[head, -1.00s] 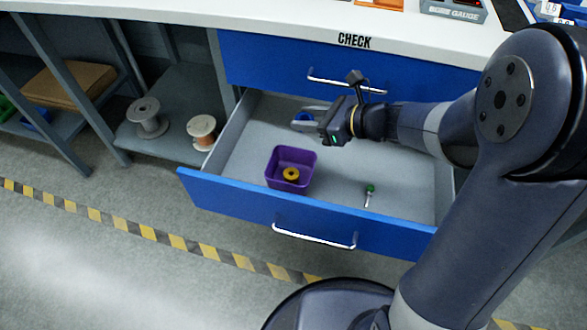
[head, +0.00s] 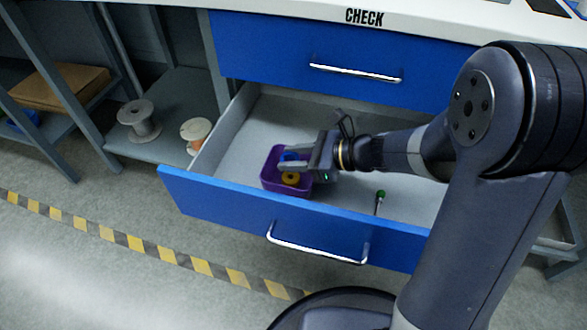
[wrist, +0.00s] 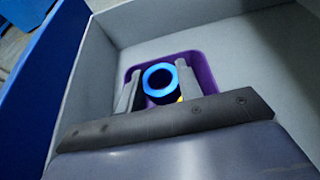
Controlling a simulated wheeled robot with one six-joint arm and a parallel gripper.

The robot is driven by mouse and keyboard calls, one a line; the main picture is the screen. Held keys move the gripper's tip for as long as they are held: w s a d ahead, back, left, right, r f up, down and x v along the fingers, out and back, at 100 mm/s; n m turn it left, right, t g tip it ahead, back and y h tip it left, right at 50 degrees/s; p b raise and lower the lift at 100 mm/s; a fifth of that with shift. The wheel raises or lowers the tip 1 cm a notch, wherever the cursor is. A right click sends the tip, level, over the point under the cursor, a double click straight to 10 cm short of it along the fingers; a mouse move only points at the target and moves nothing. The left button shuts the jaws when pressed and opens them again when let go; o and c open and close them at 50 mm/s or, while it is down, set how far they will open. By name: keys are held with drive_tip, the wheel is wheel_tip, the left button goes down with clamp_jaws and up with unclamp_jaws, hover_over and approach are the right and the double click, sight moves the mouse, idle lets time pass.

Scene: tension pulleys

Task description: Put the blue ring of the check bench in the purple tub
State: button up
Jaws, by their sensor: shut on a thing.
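The blue ring (wrist: 161,80) is between the fingers of my gripper (wrist: 158,88) in the wrist view, and the gripper is shut on it. In the head view the blue ring (head: 290,156) shows at the fingertips of my gripper (head: 291,160), over the purple tub (head: 288,190). The purple tub (wrist: 207,68) lies behind the ring and fingers in the wrist view. A yellow ring (head: 290,178) is inside the tub. From these frames I cannot tell how far the blue ring is above the tub floor.
The tub stands in an open blue-fronted drawer (head: 235,203) of the bench marked CHECK. A green-headed item (head: 380,195) lies to the right in the drawer. The closed drawer (head: 270,55) is above. Spools (head: 139,120) stand on a shelf at left.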

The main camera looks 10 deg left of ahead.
drive_tip(key=shift+f+b, duration=0.4)
drive_tip(key=shift+f, duration=0.95)
drive_tip(key=shift+f+b, duration=0.45)
drive_tip(key=shift+f, duration=0.2)
drive_tip(key=o, duration=1)
drive_tip(key=shift+r+p, duration=0.35)
drive_tip(key=p+v, duration=0.4)
drive_tip(key=v, duration=0.8)
drive_tip(key=shift+r, duration=0.35)
